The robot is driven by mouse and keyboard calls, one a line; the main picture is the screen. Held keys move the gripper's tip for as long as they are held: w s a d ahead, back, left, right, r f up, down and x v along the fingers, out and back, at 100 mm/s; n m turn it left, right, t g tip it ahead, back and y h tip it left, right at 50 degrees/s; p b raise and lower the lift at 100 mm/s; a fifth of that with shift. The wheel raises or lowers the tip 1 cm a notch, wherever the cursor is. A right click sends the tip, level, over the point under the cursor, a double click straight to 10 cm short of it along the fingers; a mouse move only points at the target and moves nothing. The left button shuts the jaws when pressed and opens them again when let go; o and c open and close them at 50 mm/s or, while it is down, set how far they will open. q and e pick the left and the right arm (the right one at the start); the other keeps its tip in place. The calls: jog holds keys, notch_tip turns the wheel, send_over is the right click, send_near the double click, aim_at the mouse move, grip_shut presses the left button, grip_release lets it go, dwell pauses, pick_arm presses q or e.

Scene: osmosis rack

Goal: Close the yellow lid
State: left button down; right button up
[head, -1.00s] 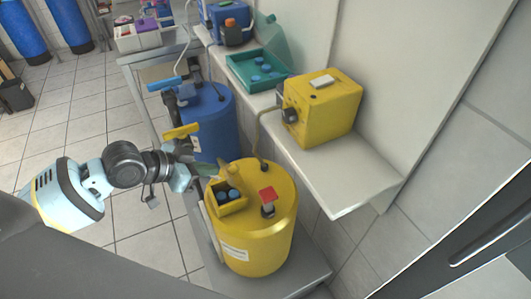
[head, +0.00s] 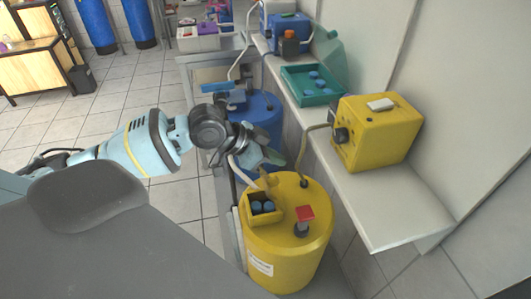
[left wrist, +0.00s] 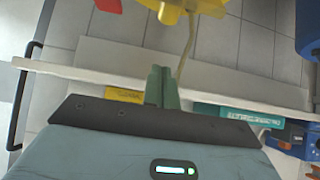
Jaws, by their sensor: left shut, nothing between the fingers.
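The yellow barrel (head: 290,255) has a small open compartment (head: 264,218) on its top with blue caps inside. The yellow lid (head: 266,181) shows as a narrow raised piece at the compartment's far side, partly hidden by my left gripper. My left gripper (head: 275,157) is shut and empty, just above and beyond the lid. I cannot tell whether it touches the lid. In the left wrist view the shut green fingers (left wrist: 162,84) hold nothing, and a yellow part (left wrist: 185,6) shows at the top edge. My right gripper is not in view.
A red-topped fitting (head: 304,214) stands on the barrel beside the compartment. A hose rises to the yellow pump (head: 375,135) on the white shelf (head: 385,205). The blue barrel (head: 258,112) stands behind my left gripper. A teal tray (head: 310,86) sits farther back.

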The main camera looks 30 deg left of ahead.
pick_arm(q)
jog(key=shift+f, duration=2.55)
jog(key=shift+w, duration=0.1)
